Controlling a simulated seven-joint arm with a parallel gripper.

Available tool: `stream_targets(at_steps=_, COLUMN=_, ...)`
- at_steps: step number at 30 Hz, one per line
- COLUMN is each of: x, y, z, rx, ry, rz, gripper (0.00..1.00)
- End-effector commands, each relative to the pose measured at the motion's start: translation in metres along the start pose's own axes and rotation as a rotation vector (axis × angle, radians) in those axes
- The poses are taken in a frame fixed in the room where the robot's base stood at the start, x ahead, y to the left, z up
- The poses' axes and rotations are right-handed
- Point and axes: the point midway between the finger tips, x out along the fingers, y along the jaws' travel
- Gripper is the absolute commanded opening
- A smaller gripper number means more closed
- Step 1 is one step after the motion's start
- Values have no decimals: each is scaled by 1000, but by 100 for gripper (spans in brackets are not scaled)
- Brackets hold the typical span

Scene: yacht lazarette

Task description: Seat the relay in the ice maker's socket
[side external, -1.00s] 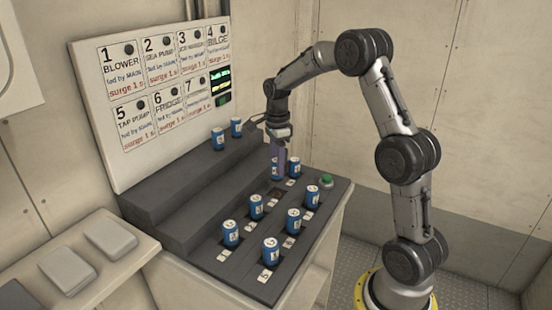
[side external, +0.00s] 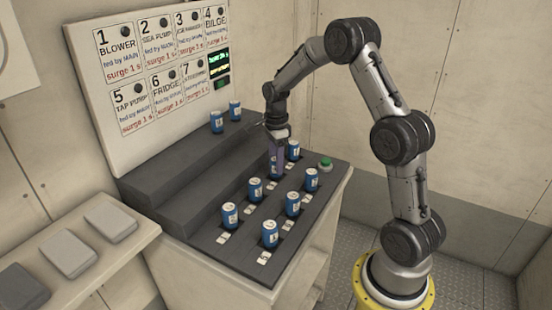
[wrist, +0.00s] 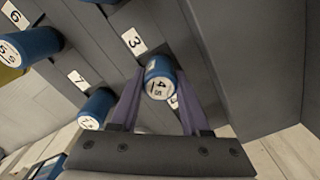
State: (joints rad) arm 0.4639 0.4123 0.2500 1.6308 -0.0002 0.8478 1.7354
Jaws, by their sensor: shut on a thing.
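My gripper (side external: 277,155) is shut on a blue relay (side external: 275,172), with its purple-grey fingers pointing down over the dark socket deck (side external: 240,240). In the wrist view the relay (wrist: 160,78) sits between the fingertips, and its white top carries a mark that looks like 4. It is at the socket place beside the card marked 3 (wrist: 134,41); panel label 3 (side external: 188,33) appears to be the ice maker. The relay and fingers hide the socket opening, so I cannot tell how deep the relay sits.
Several blue relays stand in the deck, including one at card 7 (wrist: 95,108) and one near card 6 (wrist: 30,45). Two relays (side external: 217,121) stand on the upper step. A green button (side external: 325,164) is at the deck's right end. The labelled panel (side external: 165,65) rises behind.

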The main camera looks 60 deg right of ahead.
Motion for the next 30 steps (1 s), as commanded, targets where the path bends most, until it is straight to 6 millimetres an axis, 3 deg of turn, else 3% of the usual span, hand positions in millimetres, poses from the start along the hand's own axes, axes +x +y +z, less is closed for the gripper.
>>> stream_targets(at_steps=10, x=1, y=0, z=0, rx=0, ry=0, rz=-1, gripper=0)
stream_targets(at_steps=11, x=1, y=0, z=0, rx=0, ry=0, rz=-1, gripper=50)
stream_targets(at_steps=16, x=1, y=0, z=0, rx=0, ry=0, rz=0, gripper=80)
stream_targets(at_steps=26, x=0, y=0, z=0, rx=0, ry=0, rz=0, gripper=81)
stream_targets(at_steps=30, x=-13, y=-1, z=0, rx=0, ry=-1, rz=-3, gripper=81)
